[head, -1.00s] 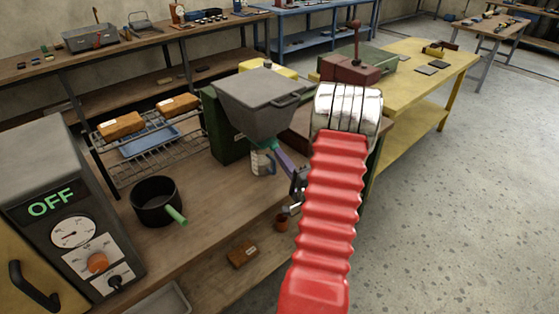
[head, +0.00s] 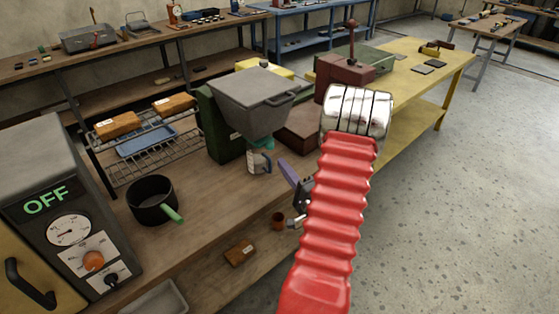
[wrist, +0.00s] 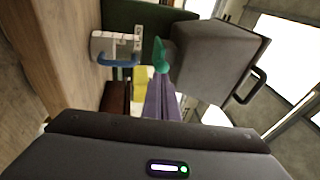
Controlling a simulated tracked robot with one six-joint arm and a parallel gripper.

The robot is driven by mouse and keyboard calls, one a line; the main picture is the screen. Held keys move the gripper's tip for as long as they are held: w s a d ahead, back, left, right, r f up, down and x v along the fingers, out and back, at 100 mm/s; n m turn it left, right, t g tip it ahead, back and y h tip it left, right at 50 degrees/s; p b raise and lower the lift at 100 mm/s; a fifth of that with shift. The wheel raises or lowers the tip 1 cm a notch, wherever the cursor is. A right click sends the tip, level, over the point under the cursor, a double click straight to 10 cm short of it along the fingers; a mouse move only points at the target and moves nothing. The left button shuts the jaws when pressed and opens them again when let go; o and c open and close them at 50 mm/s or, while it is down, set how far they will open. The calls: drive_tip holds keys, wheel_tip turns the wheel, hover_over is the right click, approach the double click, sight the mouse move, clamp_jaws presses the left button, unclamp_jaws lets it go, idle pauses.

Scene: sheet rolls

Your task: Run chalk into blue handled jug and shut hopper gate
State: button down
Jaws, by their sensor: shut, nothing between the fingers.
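The grey hopper (head: 252,100) stands on a green frame (head: 222,130) on the wooden bench, its lid on. A teal gate piece (head: 262,145) shows at its outlet; it also shows in the wrist view (wrist: 162,54). I cannot tell whether the gate is open or shut. The white jug (head: 260,163) stands beneath the outlet, its blue handle (wrist: 117,61) clear in the wrist view. Its contents are hidden. My gripper (head: 284,165), with purple fingers, is shut and empty, to the right of the jug and gate and apart from them. The fingers (wrist: 160,82) point toward the gate in the wrist view.
A black pot (head: 152,203) with a green handle stands at left, near a grey machine reading OFF. A small brown cup (head: 279,221) and a brown block (head: 239,252) lie near the bench's front edge. A wire rack (head: 150,165) stands behind.

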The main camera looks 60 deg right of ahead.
drive_tip(key=v, duration=0.8)
drive_tip(key=shift+s, duration=0.35)
drive_tip(key=shift+a+f, duration=0.1)
drive_tip(key=shift+f, duration=0.05)
drive_tip(key=s+d+f+n+g+y, duration=0.1)
drive_tip(key=s+f+n+g, duration=0.2)
drive_tip(key=f+g, duration=0.45)
drive_tip(key=s+d+f+n+g+y, duration=0.1)
drive_tip(key=s+f+n+g, duration=0.25)
drive_tip(key=f, duration=0.65)
drive_tip(key=w+a+r+n+y, duration=0.2)
drive_tip(key=a+r+n, duration=0.3)
drive_tip(key=a+r, duration=0.6)
drive_tip(key=w+a+r+n+g+y, duration=0.1)
drive_tip(key=w+a+r+n, duration=0.3)
drive_tip(key=a+r, duration=0.8)
drive_tip(key=w+a+r+n+y, duration=0.2)
drive_tip(key=a+r+n, duration=0.5)
drive_tip(key=a, duration=1.4)
wheel_tip(320, 180, up, 4)
drive_tip(key=shift+w+r+g+y, duration=0.2)
drive_tip(key=shift+w+g+y, duration=0.2)
drive_tip(key=shift+y, duration=0.2)
